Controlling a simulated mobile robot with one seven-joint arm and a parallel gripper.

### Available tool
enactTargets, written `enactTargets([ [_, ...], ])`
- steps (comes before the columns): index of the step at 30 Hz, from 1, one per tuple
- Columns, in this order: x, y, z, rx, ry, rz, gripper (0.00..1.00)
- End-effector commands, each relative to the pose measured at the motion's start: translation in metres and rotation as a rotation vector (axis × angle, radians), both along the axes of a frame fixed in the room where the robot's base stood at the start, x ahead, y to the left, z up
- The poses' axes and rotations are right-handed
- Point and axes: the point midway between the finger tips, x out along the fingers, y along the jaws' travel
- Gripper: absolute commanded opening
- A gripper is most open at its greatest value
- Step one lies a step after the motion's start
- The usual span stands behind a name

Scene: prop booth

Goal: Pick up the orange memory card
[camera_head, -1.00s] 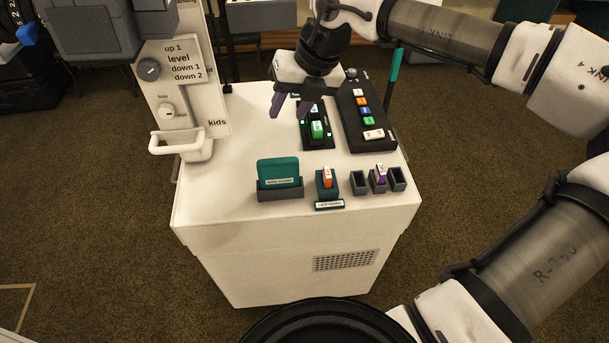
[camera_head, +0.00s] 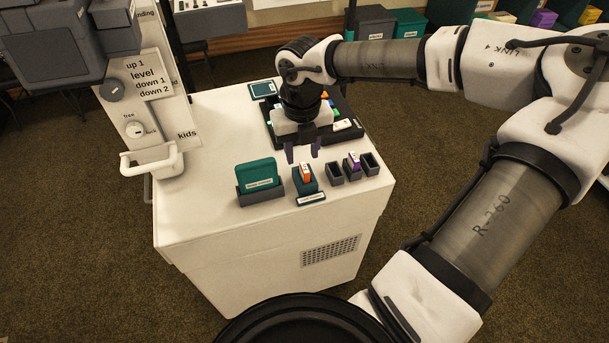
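The orange memory card (camera_head: 306,172) stands upright in a teal card reader (camera_head: 307,185) near the front edge of the white cabinet top. A small label plate lies in front of the reader. My gripper (camera_head: 303,154) points down just behind and above the orange card, with its two purple fingers apart. Nothing shows between the fingers. They look clear of the card, though the exact gap is hard to judge.
A teal box in a grey holder (camera_head: 259,198) stands left of the reader. Grey slots (camera_head: 334,173) stand to its right, one holding a purple card (camera_head: 353,161). The cabinet's left top (camera_head: 195,200) is clear.

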Motion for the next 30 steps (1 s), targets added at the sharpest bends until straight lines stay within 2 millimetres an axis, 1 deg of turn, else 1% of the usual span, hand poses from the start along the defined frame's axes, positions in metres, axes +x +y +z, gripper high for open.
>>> enactTargets([
  [5, 0.002, -0.002, -0.013, 0.001, 0.003, 0.000, 0.39],
  [12, 0.005, -0.005, -0.047, 0.002, 0.001, 0.001, 0.39],
  [15, 0.005, -0.005, -0.054, 0.002, 0.001, 0.001, 0.39],
  [21, 0.006, -0.006, -0.055, 0.001, -0.001, 0.001, 0.39],
  [23, 0.006, -0.006, -0.054, 0.001, -0.001, 0.001, 0.33],
  [30, 0.006, -0.006, -0.054, 0.001, -0.001, 0.000, 0.01],
])
